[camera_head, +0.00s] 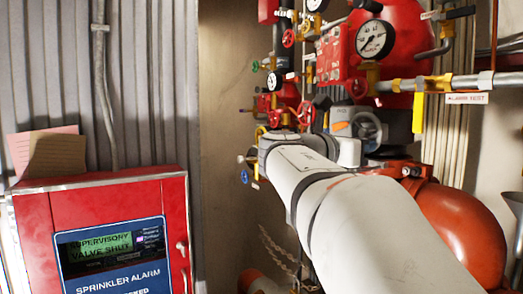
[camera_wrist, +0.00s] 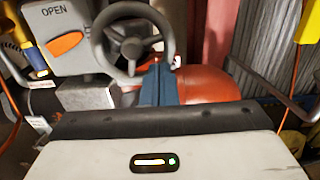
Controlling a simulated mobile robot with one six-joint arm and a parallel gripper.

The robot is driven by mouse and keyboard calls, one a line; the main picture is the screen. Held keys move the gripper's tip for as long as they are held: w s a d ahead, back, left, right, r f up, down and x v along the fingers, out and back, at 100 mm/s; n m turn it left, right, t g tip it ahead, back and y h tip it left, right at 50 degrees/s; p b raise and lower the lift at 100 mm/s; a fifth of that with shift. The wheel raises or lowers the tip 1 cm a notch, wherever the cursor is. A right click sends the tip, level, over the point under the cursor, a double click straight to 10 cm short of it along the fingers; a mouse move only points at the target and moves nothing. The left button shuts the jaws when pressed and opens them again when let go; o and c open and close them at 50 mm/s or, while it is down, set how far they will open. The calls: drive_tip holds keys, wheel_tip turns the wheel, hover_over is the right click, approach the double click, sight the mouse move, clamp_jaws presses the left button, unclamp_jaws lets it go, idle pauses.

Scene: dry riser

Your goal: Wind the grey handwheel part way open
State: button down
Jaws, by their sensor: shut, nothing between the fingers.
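The grey handwheel (camera_wrist: 132,46) is a spoked ring on a grey gearbox (camera_wrist: 65,62), upper centre left in the wrist view. An orange pointer (camera_wrist: 65,44) lies slanted on the gearbox face below the word OPEN. In the head view the handwheel (camera_head: 367,127) is right of centre, beyond my arm. My gripper (camera_wrist: 158,68) shows blue-grey fingers that are shut and empty. Their tips overlap the wheel's lower right rim in the wrist view; I cannot tell whether they touch it. In the head view the gripper is hidden.
A red alarm panel (camera_head: 105,195) at left reads SUPERVISORY VALVE SHUT. Red pipework, gauges (camera_head: 375,39) and small red handwheels (camera_head: 305,113) crowd around the grey wheel. A horizontal steel pipe (camera_head: 450,84) and a large red body (camera_head: 462,222) are at right. A yellow tag (camera_wrist: 311,22) hangs top right.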

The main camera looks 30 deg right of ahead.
sight(377, 132)
drive_tip(key=r+p, duration=0.1)
drive_tip(key=s+r+p, duration=0.1)
drive_tip(key=r, duration=0.1)
drive_tip(key=shift+d, duration=0.1)
drive_tip(key=shift+f, duration=0.2)
drive_tip(key=shift+w+a, duration=0.1)
drive_tip(key=shift+a, duration=0.4)
drive_tip(key=a, duration=0.2)
drive_tip(key=shift+a, duration=0.3)
drive_tip(key=shift+s+f, duration=0.1)
drive_tip(key=shift+s, duration=0.1)
